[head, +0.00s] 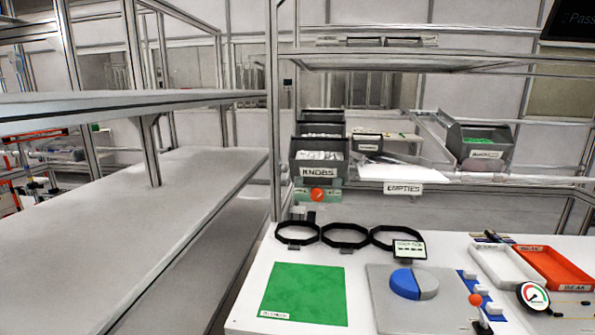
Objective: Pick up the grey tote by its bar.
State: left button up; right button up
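Several dark grey bins stand on the rack, and I cannot tell which of them is the grey tote. One grey bin (297,168) at the middle is labelled KNOBS and holds white pieces. Another grey bin (460,149) sits apart to the right, tilted, with green pieces inside and a label too small to read. I cannot make out a carrying bar on any bin. Neither of my grippers shows in the head view.
A white table (248,315) in front carries black rings (345,247), a green mat (304,292), a blue-and-grey round piece (405,284), a white tray (476,252) and an orange tray (560,285). A long, empty grey shelf (140,215) fills the left. An EMPTIES label (403,188) marks the rack.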

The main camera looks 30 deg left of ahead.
aim_at(319, 156)
jog(key=u, duration=0.8)
jog(key=k+j, duration=0.05)
